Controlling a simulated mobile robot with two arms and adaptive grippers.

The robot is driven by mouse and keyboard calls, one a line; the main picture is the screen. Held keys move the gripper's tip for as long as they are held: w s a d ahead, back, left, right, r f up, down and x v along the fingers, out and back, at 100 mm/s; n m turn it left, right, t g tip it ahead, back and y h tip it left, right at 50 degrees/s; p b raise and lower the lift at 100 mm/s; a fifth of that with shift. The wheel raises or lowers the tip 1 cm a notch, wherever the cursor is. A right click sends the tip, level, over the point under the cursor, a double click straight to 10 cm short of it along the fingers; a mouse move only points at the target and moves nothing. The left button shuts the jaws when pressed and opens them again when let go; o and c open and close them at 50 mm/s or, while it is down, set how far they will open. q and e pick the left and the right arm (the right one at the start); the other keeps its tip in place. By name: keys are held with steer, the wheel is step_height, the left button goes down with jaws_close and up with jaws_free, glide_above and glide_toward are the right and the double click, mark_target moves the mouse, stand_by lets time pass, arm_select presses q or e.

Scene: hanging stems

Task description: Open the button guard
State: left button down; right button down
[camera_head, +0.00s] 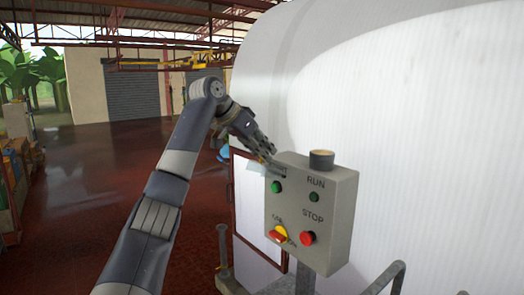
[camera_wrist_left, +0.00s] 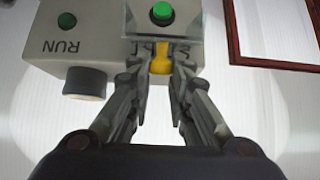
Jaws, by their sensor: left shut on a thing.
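The grey control box (camera_head: 312,212) stands on a post and carries a green start button (camera_head: 277,187) at its upper left. A clear button guard (camera_head: 257,168) juts out from the box near this button, at an angle to the front face; its exact opening angle is hard to tell. In the left wrist view the green button (camera_wrist_left: 162,12) shows at the top, with a yellow tab (camera_wrist_left: 160,64) of the guard below it. My left gripper (camera_head: 268,153) is shut on this yellow tab, its fingers on either side. My right gripper is not in view.
The box also bears a RUN lamp (camera_head: 314,197), a red STOP button (camera_head: 308,238), a red-and-yellow rotary switch (camera_head: 279,235) and a dark round knob with a tan top (camera_head: 321,159). A large white tank (camera_head: 430,130) stands close behind. Metal rails (camera_head: 385,280) are at lower right.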

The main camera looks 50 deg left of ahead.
arm_select(q)
steer(key=shift+f, duration=0.1)
steer(key=c, duration=1.6)
jaws_free()
steer(key=shift+o, duration=0.6)
steer(key=shift+w+f, duration=0.1)
steer(key=shift+w, duration=0.1)
steer(key=v, duration=1.2)
